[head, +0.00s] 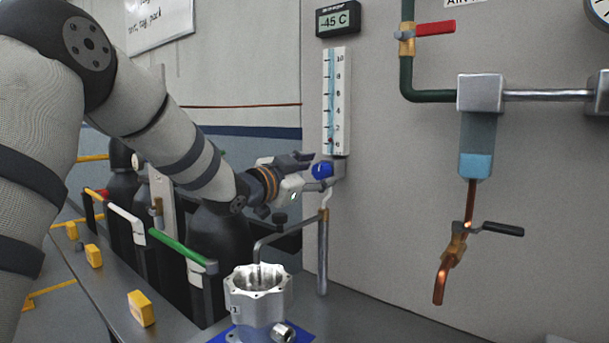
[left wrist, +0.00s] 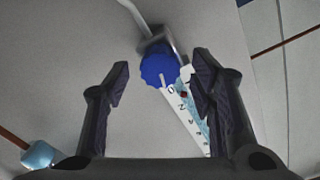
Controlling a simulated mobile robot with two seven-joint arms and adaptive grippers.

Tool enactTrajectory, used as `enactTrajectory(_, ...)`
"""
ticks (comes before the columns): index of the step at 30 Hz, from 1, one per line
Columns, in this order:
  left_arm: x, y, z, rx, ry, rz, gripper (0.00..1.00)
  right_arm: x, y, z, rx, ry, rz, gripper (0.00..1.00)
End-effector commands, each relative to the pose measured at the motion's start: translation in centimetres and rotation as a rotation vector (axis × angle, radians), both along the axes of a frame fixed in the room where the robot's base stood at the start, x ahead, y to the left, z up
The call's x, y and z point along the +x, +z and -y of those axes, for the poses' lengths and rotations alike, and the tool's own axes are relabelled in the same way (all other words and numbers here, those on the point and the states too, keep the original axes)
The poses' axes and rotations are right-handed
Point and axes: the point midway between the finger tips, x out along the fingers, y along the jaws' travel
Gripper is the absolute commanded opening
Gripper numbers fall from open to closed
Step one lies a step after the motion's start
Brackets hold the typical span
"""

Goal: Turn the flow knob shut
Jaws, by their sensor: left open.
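The blue flow knob (head: 322,170) sits at the foot of the white flow gauge (head: 337,100) on the grey panel. Whether a finger touches the knob I cannot tell. The gauge's float looks low, near the bottom of the scale. My right gripper is not in view.
A bent metal spout (head: 290,232) runs below my left gripper into a silver housing (head: 258,295) on a blue mat. Black bottles (head: 218,240) stand behind my left arm. A pipe with a red-handled valve (head: 435,28) and a copper pipe (head: 468,215) are at right.

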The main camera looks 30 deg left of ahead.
Motion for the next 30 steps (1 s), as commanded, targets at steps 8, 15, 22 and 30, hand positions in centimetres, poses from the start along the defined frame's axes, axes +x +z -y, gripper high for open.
enactTrajectory(8,-6.6,-0.3,-0.4,0.012,0.002,-0.007,0.51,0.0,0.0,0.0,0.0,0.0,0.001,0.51)
enactTrajectory(15,-10.1,0.0,-0.7,0.0,-0.001,0.0,0.51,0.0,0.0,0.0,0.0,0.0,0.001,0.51)
enactTrajectory(22,-10.6,0.0,-0.8,-0.001,0.0,0.001,0.51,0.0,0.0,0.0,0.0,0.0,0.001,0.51)
enactTrajectory(30,-10.6,-0.3,-1.1,0.344,0.0,0.027,0.51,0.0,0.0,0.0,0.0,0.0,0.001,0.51)
